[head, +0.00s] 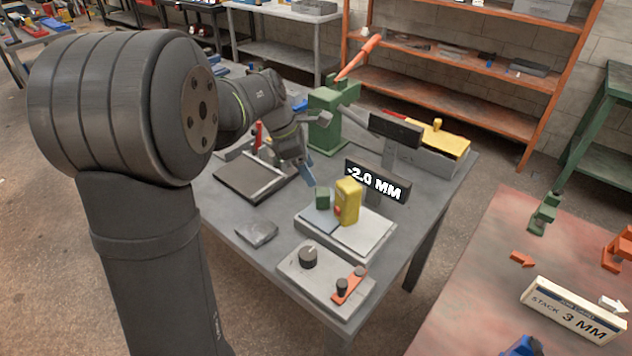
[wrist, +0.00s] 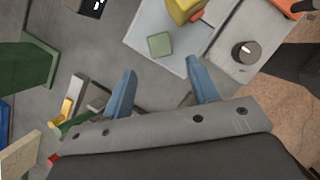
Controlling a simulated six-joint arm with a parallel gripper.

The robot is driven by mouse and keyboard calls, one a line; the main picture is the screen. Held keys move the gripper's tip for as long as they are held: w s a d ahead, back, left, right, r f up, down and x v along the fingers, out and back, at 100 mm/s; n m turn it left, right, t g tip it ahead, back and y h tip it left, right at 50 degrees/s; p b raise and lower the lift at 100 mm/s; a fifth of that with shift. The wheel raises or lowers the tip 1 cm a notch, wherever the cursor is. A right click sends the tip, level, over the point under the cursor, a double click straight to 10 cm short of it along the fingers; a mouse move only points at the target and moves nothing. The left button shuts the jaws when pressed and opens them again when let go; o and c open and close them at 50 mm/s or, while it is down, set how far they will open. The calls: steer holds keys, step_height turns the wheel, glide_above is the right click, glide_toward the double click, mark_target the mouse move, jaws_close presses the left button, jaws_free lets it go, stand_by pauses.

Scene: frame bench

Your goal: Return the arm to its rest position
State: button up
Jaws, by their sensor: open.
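My gripper (head: 309,181) is above the grey bench (head: 240,213), at the end of my bent dark arm. In the wrist view its two blue fingers (wrist: 161,66) are spread apart with nothing between them. A small green block (head: 322,198) sits on the blue-grey part of a pale plate (head: 365,238), beside a yellow block (head: 347,202). In the wrist view the green block (wrist: 160,45) lies just beyond the fingertips, apart from them.
A display (head: 378,181) reads -2.0 MM behind the plate. A green press (head: 331,122) with an orange lever stands beyond my gripper. A knob panel (head: 325,282) is at the front. A dark tray (head: 253,178) lies left. A red bench (head: 480,300) carries a "STACK 3 MM" sign (head: 572,310).

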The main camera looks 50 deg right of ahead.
mark_target(327, 191)
steer(key=shift+v, duration=1.15)
steer(key=x, duration=1.2)
steer(key=shift+s+f, duration=0.1)
steer(key=shift+f, duration=0.1)
step_height(327, 191, up, 3)
steer(key=shift+f, duration=0.2)
steer(key=shift+r, duration=0.65)
